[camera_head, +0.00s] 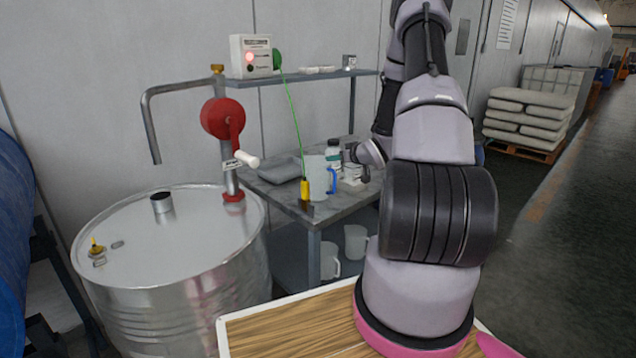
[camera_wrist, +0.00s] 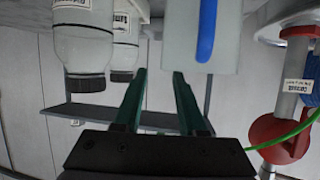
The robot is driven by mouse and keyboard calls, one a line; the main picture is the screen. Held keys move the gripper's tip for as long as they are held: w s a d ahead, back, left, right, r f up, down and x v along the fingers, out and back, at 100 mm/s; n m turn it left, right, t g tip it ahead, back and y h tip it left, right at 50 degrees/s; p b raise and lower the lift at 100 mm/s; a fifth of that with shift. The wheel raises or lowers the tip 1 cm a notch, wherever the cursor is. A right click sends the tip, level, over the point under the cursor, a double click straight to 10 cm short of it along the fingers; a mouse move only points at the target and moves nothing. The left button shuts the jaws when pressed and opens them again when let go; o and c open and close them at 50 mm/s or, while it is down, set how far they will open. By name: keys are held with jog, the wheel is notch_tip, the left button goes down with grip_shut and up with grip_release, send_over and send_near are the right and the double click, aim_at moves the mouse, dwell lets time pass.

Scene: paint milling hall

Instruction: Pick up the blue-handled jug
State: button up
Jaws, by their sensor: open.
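The blue-handled jug (camera_head: 315,175) stands upright on the grey side table (camera_head: 345,204), its handle on the right. In the wrist view, which looks upside down, the jug (camera_wrist: 180,45) is at the top with its blue handle (camera_wrist: 207,30). My gripper (camera_wrist: 158,72) is open, two green fingers apart with nothing between them. The fingertips point toward the jug's side of the table; the jug appears slightly right of the gap, and I cannot tell the exact distance. In the head view, my wrist is right of the jug and the fingers are hard to make out.
White bottles (camera_head: 333,155) stand close behind and right of the jug; they also show in the wrist view (camera_wrist: 85,40). A yellow clamp (camera_head: 305,188) on a green cable is at the jug's left. A grey tray (camera_head: 281,169), overhead shelf (camera_head: 310,78) and steel drum (camera_head: 170,240) are nearby.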

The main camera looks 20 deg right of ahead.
jog(key=x, duration=0.3)
jog(key=shift+w+a+f, duration=0.15)
jog(key=shift+w+a, duration=0.05)
grip_shut()
dwell(1.3)
